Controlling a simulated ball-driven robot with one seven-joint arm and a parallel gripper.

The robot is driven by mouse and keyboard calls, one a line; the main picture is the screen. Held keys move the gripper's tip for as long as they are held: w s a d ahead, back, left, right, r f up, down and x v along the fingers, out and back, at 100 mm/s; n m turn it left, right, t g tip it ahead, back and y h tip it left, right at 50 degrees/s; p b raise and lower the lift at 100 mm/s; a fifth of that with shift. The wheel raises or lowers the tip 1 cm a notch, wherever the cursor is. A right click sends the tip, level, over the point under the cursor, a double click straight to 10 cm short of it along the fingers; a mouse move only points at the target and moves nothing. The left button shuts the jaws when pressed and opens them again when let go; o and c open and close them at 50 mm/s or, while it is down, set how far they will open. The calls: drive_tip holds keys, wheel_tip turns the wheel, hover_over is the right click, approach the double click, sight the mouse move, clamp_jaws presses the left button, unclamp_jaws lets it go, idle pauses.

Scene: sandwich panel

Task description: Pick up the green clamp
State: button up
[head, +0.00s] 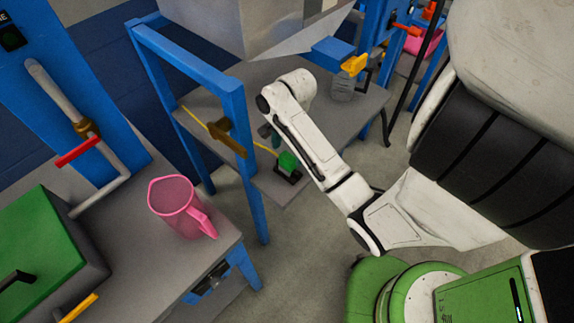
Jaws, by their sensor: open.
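My white arm reaches over the grey bench. My gripper (266,131) shows only as a small dark grey part below the wrist, mostly hidden behind the arm. It is open. A small dark teal-green piece (275,141) shows right beside it, partly covered by the arm; it may be the green clamp, but its shape cannot be made out. I cannot tell whether gripper and piece touch. A brighter green block (288,162) in a dark base sits on the bench just below and to the right.
The blue frame (241,130) with a brown fitting (226,138) stands left of my gripper. A clear jar (342,86) stands to the right, with a blue and yellow part above it. A pink jug (180,207) stands on the nearer bench. A grey hood (250,28) hangs above.

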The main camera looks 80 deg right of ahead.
sight(288, 157)
drive_tip(key=shift+w+d+f+p, duration=0.15)
drive_tip(key=shift+f+p, duration=0.15)
drive_tip(key=shift+f, duration=2.3)
drive_tip(key=c, duration=1.1)
drive_tip(key=shift+r, duration=0.1)
drive_tip(key=shift+c, duration=0.2)
